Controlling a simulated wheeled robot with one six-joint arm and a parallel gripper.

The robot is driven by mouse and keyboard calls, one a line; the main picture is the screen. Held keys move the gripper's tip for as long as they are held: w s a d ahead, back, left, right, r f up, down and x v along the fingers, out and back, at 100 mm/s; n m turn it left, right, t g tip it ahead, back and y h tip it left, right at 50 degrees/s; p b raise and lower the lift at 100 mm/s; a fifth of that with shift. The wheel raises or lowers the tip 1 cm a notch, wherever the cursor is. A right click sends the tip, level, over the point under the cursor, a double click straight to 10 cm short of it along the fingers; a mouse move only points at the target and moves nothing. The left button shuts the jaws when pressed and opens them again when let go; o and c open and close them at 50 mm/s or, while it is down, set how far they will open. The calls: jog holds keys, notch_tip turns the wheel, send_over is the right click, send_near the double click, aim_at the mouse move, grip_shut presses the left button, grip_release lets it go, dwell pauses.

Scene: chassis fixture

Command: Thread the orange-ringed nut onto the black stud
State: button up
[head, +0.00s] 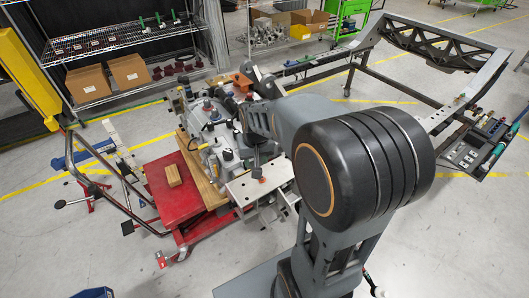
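My arm reaches left across the head view, and its large black joint and grey link cover much of the middle. My gripper (256,160) appears to be the small dark end hanging below the wrist, over the grey machinery. It is too small and too shadowed to tell whether its fingers are open or shut, or whether it holds anything. A small reddish-orange spot shows just below it, above a pale metal plate (246,191); I cannot tell whether this is the orange-ringed nut. I cannot make out the black stud among the dark fittings.
A grey engine-like assembly (217,134) sits on a red cart (178,195) with a wooden block (173,175) on it. A metal chassis frame (405,22) stands at the right, a tool tray (468,153) beside it. Wire shelving (115,40) is behind. Floor at lower right is clear.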

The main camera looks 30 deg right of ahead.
jog(key=shift+m+g, duration=0.9)
jog(key=shift+w+d+f+b, duration=0.4)
jog(key=shift+w+d+f, duration=0.45)
jog(key=shift+f, duration=1.4)
jog(key=shift+w+d+f+b, duration=0.4)
jog(key=shift+w+d+f, duration=0.35)
jog(key=shift+f, duration=1.45)
jog(key=shift+w+d+f+b, duration=0.4)
jog(key=shift+w+d+f, duration=0.45)
jog(key=shift+f, duration=1.4)
jog(key=shift+a+f, duration=0.1)
jog(key=shift+f, duration=0.05)
jog(key=shift+f+b, duration=1.75)
jog(key=shift+f, duration=0.25)
jog(key=shift+r, duration=0.25)
jog(key=shift+c, duration=0.4)
